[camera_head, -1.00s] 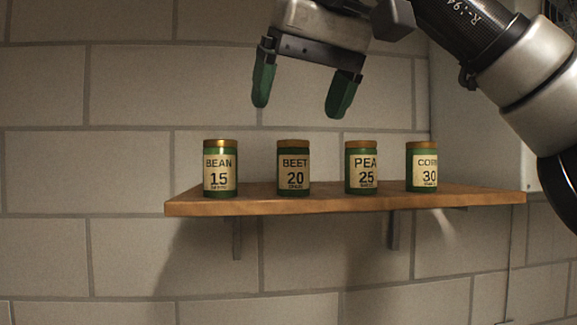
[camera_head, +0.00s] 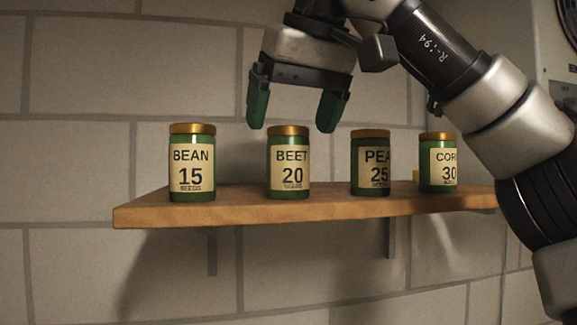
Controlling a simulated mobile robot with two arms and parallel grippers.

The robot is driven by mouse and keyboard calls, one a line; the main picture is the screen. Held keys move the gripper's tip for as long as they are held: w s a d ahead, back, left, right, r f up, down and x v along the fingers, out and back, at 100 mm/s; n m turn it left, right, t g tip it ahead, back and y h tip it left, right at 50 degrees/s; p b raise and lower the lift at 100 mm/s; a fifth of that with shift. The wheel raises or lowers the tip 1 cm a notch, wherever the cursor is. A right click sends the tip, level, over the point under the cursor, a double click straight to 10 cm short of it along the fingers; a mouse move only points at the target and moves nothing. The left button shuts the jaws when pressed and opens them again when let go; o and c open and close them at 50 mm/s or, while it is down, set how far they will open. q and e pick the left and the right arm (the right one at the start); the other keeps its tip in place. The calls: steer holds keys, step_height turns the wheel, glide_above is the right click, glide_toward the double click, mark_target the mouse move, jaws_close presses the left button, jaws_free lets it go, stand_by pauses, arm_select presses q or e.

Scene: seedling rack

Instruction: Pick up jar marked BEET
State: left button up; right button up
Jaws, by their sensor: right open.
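The jar marked BEET (camera_head: 289,165) is green with a gold lid and a cream label reading 20. It stands upright on the wooden shelf (camera_head: 270,208), second from the left. My right gripper (camera_head: 294,128) is open and empty, pointing down. In the picture its two green fingertips lie just above the BEET jar's lid, one to each side; I cannot tell how far apart they are in depth. My left gripper is not in view.
The BEAN jar (camera_head: 191,165) stands to the left of the BEET jar. The PEA jar (camera_head: 370,165) and the CORN jar (camera_head: 438,165) stand to the right. Gaps of bare shelf separate the jars. A brick wall (camera_head: 75,100) is behind. Something small and yellow shows beside the CORN jar.

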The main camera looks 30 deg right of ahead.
mark_target(288, 162)
steer(key=x, duration=0.2)
steer(key=p+x, duration=0.1)
steer(key=x, duration=0.1)
steer(key=shift+w+d+r, duration=0.15)
steer(key=shift+w+d, duration=0.05)
steer(key=shift+d, duration=0.15)
steer(key=shift+w+f, duration=0.1)
steer(key=shift+f, duration=0.25)
steer(key=shift+c, duration=1.2)
steer(key=c, duration=0.8)
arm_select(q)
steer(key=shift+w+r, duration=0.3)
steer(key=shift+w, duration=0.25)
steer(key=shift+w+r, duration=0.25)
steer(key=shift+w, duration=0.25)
